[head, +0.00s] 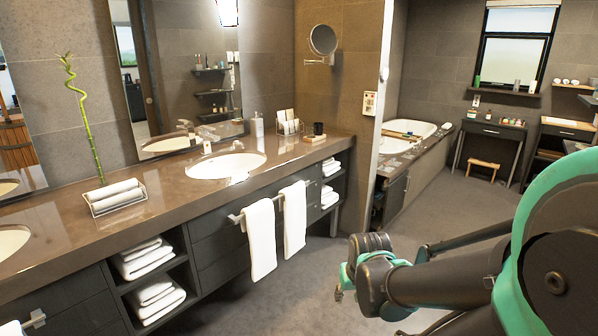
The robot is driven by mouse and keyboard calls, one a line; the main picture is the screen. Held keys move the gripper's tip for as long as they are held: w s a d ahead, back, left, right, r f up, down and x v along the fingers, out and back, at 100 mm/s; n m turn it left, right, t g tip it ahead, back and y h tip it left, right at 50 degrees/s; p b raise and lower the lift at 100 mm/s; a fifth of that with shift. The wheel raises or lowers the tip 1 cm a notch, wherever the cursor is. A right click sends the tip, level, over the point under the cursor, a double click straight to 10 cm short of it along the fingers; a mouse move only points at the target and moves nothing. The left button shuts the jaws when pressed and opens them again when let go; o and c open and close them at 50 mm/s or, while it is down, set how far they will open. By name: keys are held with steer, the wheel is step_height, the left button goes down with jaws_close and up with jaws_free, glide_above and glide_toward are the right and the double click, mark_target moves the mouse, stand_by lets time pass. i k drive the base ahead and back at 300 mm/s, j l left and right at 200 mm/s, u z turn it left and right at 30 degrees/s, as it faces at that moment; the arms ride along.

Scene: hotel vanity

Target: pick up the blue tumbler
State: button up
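I cannot make out a blue tumbler in the head view. A small dark cup (318,129) stands on the vanity counter (290,148) near its right end, and its colour looks black rather than blue. My arm, dark with teal parts, fills the lower right of the view, over the floor and apart from the counter. I cannot make out the fingers of my gripper.
The counter also bears a sink (226,165), a towel tray (118,197), a soap bottle (258,124) and a tall green bamboo stalk (85,120). White towels (262,238) hang on a front rail. A bathtub (405,132) and a desk (492,131) stand behind. Open floor (300,290) lies before the vanity.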

mark_target(320, 126)
steer(key=i+z, duration=0.45)
steer(key=i, duration=1.35)
